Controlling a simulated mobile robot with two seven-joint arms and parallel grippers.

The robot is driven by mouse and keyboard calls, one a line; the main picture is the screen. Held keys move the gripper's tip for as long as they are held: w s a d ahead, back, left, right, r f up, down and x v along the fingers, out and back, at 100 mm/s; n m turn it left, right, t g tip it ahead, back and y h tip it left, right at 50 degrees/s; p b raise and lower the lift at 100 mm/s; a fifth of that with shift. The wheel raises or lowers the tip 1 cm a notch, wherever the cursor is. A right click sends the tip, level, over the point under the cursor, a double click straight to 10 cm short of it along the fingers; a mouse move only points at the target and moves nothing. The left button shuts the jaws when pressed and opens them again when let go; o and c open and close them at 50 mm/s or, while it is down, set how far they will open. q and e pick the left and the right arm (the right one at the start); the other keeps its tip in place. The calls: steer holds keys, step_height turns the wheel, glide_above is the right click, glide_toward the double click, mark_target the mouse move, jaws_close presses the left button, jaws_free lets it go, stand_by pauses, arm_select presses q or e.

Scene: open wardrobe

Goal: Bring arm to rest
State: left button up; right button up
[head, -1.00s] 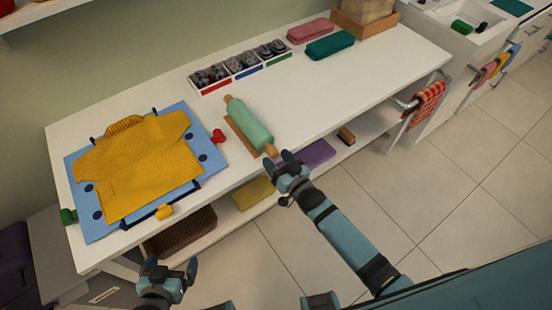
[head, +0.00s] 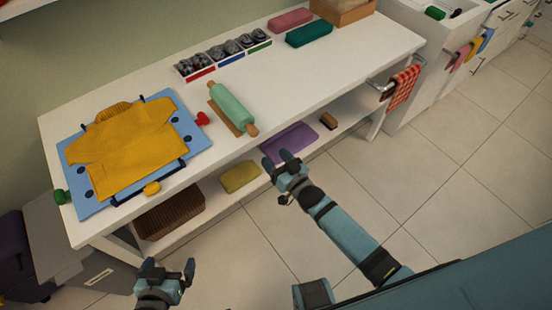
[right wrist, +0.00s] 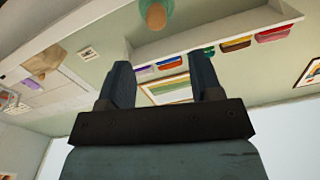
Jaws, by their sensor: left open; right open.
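My right gripper (head: 280,162) is open and empty in the head view, in front of the table's front edge and apart from the rolling pin. Its two fingers also show spread in the right wrist view (right wrist: 166,88), with nothing between them. My left gripper (head: 170,270) is open and empty at the lower left of the head view, in front of the lower shelf. A green rolling pin (head: 231,106) lies on a brown board on the white table (head: 300,75). A yellow shirt (head: 128,152) lies spread on a blue board (head: 92,208).
Boxes of dark rolled items (head: 224,56) and pink (head: 290,20) and teal (head: 309,33) cases stand along the table's back. The lower shelf holds a wicker basket (head: 168,214), a yellow cloth (head: 240,176) and a purple cloth (head: 289,143). The tiled floor in front is clear.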

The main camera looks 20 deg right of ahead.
stand_by(0.3)
steer(key=s+d+r+g+h+p, duration=0.1)
steer(key=s+d+r+g+p, duration=0.1)
steer(key=s, duration=0.9)
steer(key=s+d+r+n+g+h+p, duration=0.1)
steer(key=s+d+r+g+h+p, duration=0.1)
steer(key=s, duration=0.9)
steer(key=shift+d+r+g+p, duration=0.4)
steer(key=shift+d+g+p, duration=0.3)
steer(key=shift+g, duration=0.3)
